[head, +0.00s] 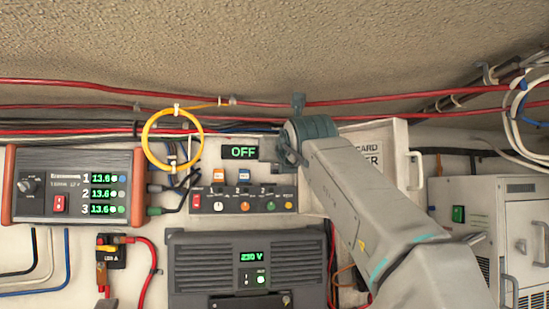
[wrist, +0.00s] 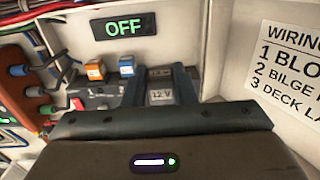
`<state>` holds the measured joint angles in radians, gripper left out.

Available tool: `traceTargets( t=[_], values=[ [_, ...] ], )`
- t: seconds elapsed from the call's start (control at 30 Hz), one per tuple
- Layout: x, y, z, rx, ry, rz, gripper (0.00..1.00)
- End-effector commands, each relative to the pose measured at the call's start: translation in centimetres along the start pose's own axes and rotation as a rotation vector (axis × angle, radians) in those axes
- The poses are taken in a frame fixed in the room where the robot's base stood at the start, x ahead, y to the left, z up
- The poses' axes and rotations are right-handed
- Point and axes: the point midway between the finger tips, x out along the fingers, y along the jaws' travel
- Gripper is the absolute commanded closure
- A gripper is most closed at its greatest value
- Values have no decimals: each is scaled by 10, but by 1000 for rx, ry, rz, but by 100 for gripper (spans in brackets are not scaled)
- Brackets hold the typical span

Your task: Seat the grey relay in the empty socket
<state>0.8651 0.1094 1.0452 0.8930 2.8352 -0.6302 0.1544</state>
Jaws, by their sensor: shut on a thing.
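My gripper (wrist: 161,80) is shut on the grey relay (wrist: 161,97), a small block marked 12 V between the two dark fingers in the wrist view. It is at the relay panel (head: 240,200), right of an orange relay (wrist: 95,70) and a blue relay (wrist: 127,66). Both relays also show upright on the panel in the head view. The relay's underside and the empty socket are hidden, so I cannot tell whether they touch. In the head view my arm hides the fingertips and the grey relay.
A display reading OFF (head: 243,152) is above the panel. An open white door with a wiring list (wrist: 290,75) stands close on the right. A three-channel meter (head: 75,186) is at left and a 230 V unit (head: 246,270) below. Red cables (head: 400,97) run overhead.

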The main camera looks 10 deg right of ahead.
Motion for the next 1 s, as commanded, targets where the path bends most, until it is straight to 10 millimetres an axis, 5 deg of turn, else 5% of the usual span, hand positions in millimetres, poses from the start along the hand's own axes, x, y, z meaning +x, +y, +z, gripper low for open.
traceTargets(
  t=[0.5,1.0],
  values=[
    [-3,1,-2,4,-2,5,100],
    [46,1,-2,2,2,4,100]
  ],
)
